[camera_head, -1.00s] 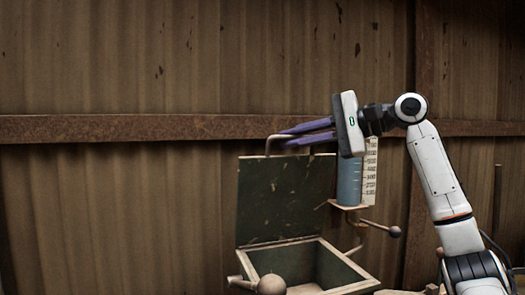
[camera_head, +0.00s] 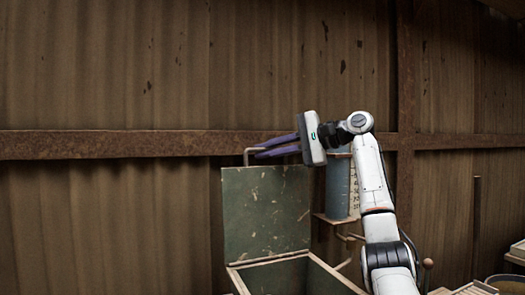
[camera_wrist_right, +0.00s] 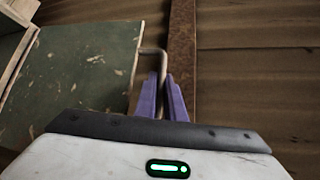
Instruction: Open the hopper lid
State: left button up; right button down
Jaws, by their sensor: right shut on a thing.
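The hopper lid (camera_head: 268,212) is a scratched dark green panel standing about upright at the back of the open hopper box (camera_head: 290,277). A bent metal handle (camera_head: 247,155) rises from the lid's top edge. My right gripper (camera_head: 257,151) reaches in from the right, with its purple fingers shut on the handle. In the right wrist view, the lid (camera_wrist_right: 75,75) fills the left side and the fingers (camera_wrist_right: 163,82) are at the handle (camera_wrist_right: 155,52). The exact contact is partly hidden. My left gripper is out of view.
A blue measuring cylinder (camera_head: 337,188) with a white scale stands on a small shelf right of the lid, partly behind my right arm. A rusty beam (camera_head: 120,144) crosses the corrugated wall behind. A round container (camera_head: 505,284) is at the lower right.

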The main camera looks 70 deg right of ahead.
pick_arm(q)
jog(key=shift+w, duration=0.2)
pick_arm(e)
jog(key=c, duration=1.8)
grip_release()
jog(key=shift+d, duration=0.1)
jog(key=shift+c, duration=0.2)
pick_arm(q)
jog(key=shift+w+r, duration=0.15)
